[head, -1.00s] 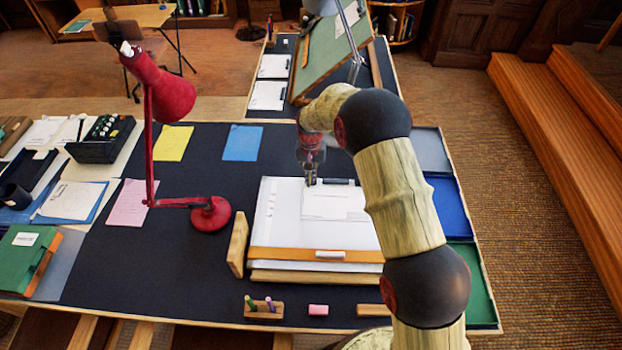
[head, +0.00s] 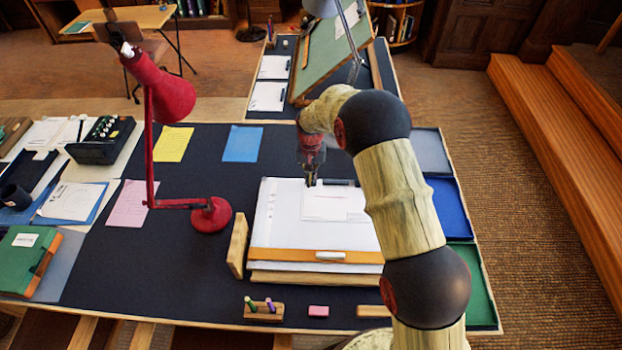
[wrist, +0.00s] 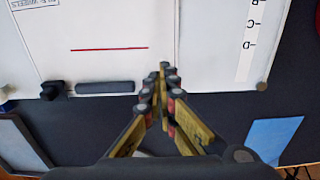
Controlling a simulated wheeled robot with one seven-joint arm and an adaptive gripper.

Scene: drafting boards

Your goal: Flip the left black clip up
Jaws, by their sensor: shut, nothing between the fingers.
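A black bar-shaped clip (wrist: 105,87) lies flat along the board's edge in the wrist view. In the head view it shows as a dark bar (head: 338,182) at the far edge of the white drawing board (head: 284,225). A second dark piece (wrist: 51,90) stands farther along the same edge in the wrist view; I cannot tell whether it is a raised clip. My gripper (wrist: 166,72) is shut and empty at that edge, beside the flat clip and apart from it. In the head view my gripper (head: 311,184) points down just left of the clip.
A red lamp (head: 210,214) stands left of the board, with a wooden block (head: 237,245) between them. A white piece (head: 330,256) rests on the board's near wooden strip. Blue paper (head: 242,143) lies beyond on the dark desk. Trays (head: 448,208) line the right side.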

